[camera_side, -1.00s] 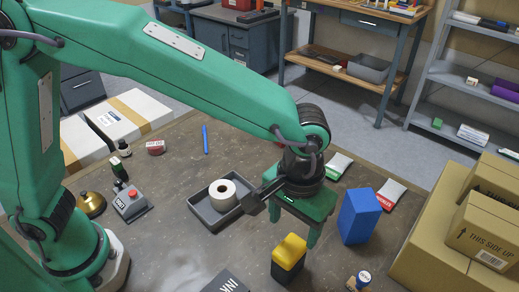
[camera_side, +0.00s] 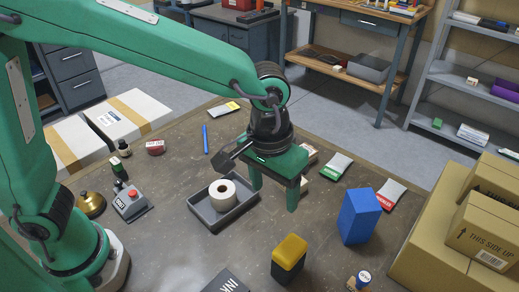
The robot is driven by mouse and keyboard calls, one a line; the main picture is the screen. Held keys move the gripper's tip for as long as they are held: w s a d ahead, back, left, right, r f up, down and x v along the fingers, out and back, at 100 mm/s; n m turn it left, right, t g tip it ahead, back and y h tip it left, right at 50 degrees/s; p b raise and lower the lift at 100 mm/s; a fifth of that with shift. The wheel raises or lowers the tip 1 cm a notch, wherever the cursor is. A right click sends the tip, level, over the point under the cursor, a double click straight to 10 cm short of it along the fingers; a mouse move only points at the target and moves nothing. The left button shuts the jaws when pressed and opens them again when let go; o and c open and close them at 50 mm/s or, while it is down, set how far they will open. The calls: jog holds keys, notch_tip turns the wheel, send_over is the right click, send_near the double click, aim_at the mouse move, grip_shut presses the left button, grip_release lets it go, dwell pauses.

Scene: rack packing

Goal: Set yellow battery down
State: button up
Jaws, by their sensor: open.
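The yellow battery (camera_side: 289,257), yellow on top and black below, stands upright on the dark table in the lower middle of the side view. My gripper (camera_side: 274,193) is behind it and a little to its left in the picture, clear of it. Its two green fingers point down, apart, with nothing visible between them.
A grey tray (camera_side: 204,213) holding a white roll (camera_side: 222,195) lies just left of my gripper. A blue block (camera_side: 359,216) stands to the right. Seed-like packets (camera_side: 335,167) lie behind it. Cardboard boxes (camera_side: 456,240) fill the right edge. Table around the battery is mostly bare.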

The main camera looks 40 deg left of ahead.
jog(key=s+a+r+t, duration=0.1)
jog(key=a+r, duration=0.2)
jog(key=a, duration=0.5)
jog(key=s+a+r+t, duration=0.1)
jog(key=a+r, duration=0.2)
jog(key=a, duration=0.4)
jog(key=s+a+t, duration=0.3)
jog(key=s+a, duration=0.4)
jog(key=a, duration=0.3)
jog(key=shift+a+r+y, duration=0.15)
jog(key=shift+a+y, duration=0.15)
jog(key=shift+a, duration=0.05)
